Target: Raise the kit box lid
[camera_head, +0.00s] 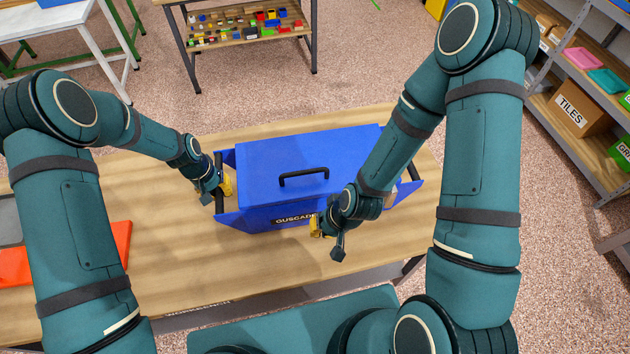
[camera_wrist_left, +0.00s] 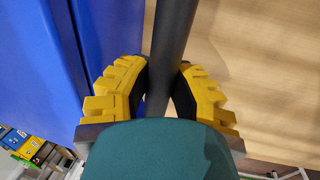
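A dark side bar (camera_head: 219,185) stands off the box's left end. My left gripper (camera_head: 226,186) is at this bar; in the left wrist view its yellow fingers (camera_wrist_left: 158,92) lie on both sides of the dark bar (camera_wrist_left: 172,45), pads against it. My right gripper (camera_head: 316,226) is low in front of the box near the label; its finger opening is unclear.
An orange sheet or tray (camera_head: 118,245) lies at the left edge. Shelving with a cardboard TILES box (camera_head: 570,108) stands at right. A bench with small coloured parts (camera_head: 245,32) is behind.

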